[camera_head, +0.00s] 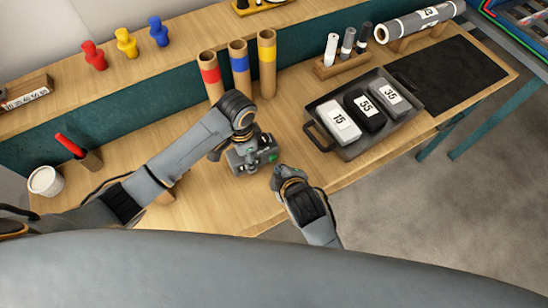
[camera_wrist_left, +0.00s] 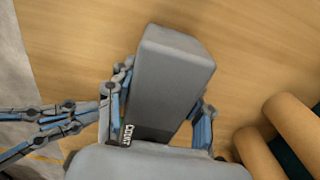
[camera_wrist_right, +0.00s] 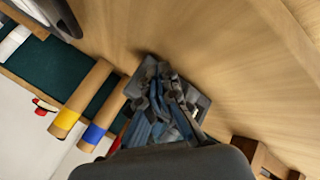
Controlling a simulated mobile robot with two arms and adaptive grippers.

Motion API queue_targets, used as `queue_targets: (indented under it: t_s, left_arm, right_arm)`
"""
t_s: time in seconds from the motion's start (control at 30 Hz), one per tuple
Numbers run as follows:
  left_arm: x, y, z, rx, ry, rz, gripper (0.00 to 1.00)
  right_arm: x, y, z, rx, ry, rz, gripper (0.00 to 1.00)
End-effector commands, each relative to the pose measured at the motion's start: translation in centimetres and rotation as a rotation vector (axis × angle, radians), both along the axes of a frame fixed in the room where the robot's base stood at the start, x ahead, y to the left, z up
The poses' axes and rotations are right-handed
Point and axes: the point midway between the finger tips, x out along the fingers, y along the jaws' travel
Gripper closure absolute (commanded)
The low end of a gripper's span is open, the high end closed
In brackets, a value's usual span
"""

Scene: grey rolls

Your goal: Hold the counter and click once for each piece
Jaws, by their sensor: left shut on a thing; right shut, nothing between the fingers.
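The counter (camera_head: 236,161) is a grey box with a green button (camera_head: 271,156), near the front edge of the wooden table. My left gripper (camera_head: 246,148) is shut on it. In the left wrist view the counter (camera_wrist_left: 172,70) sits between the fingers, with a label reading "COUNT". My right gripper (camera_head: 279,176) is shut and empty, just right of the counter and close to the button side. In the right wrist view its closed fingers (camera_wrist_right: 158,85) overlap the counter (camera_wrist_right: 196,98) and hide much of it; I cannot tell whether they touch.
Three tubes with red (camera_head: 209,74), blue (camera_head: 239,64) and yellow (camera_head: 267,60) bands stand behind. A dark tray (camera_head: 349,152) holds blocks marked 15, 55 and 35. A white cup (camera_head: 46,181) stands at left. A black mat (camera_head: 452,75) lies clear at right.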

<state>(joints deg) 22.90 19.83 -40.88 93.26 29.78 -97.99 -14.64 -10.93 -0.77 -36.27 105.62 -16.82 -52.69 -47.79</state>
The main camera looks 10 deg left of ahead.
Motion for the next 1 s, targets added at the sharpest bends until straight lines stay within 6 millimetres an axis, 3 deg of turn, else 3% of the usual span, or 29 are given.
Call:
queue_targets:
  t_s: [0.27,0.73,1.0]
  left_arm:
    - [0.1,0.0,0.0,0.000,-0.001,0.001,0.92]
    - [0.1,0.1,0.0,0.001,-0.002,0.001,0.92]
    - [0.1,0.1,0.0,0.001,-0.002,0.001,0.92]
  right_arm:
    - [-0.1,-0.1,0.0,-0.001,0.001,0.000,1.00]
    - [-3.6,-2.6,-0.1,-0.001,0.001,0.000,1.00]
    - [-4.1,-2.9,0.0,-0.001,0.000,0.001,1.00]
